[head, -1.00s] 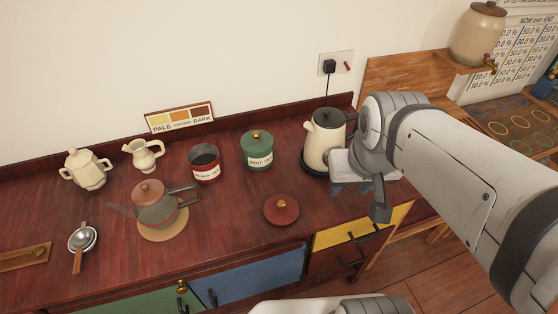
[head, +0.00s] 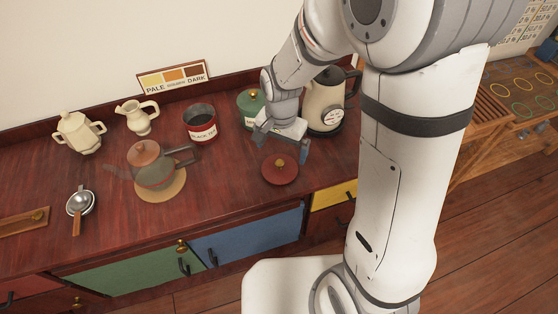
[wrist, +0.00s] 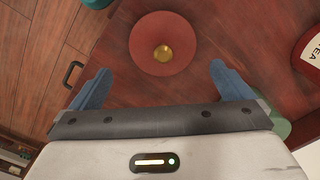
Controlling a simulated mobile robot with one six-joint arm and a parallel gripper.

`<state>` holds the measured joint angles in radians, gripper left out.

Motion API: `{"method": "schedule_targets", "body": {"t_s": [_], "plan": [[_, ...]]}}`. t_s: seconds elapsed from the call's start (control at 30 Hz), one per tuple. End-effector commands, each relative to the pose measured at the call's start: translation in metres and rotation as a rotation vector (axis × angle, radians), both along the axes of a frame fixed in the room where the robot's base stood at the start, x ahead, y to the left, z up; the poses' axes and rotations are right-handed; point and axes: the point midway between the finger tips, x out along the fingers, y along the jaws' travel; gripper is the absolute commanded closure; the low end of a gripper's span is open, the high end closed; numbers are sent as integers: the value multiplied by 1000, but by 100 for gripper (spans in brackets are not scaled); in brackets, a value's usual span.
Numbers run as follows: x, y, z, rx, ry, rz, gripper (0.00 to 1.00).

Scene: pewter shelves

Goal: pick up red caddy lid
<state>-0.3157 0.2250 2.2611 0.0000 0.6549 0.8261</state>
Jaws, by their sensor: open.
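The red caddy lid (head: 280,168) lies flat on the dark red counter, a round disc with a small brass knob on top. In the wrist view the red caddy lid (wrist: 164,42) is ahead of my gripper (wrist: 160,78), centred between its two blue-grey fingers. My gripper (head: 279,148) is open and empty in the head view, over the counter just behind the lid. The fingers appear apart from the lid. The open red black tea caddy (head: 201,124) stands behind and left of the lid.
The green mint tea caddy (head: 247,108) is partly hidden behind my gripper. The cream kettle (head: 325,104) stands to its right. A glass teapot (head: 152,170) sits on a round mat at left. Bare counter (head: 225,185) lies left of the lid.

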Motion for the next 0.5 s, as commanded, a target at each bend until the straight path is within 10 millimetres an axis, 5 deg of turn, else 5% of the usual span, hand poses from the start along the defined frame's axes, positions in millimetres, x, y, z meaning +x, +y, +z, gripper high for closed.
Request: {"method": "schedule_targets", "body": {"t_s": [0.5], "plan": [[2,4,-59,-2,5,2,0]]}}
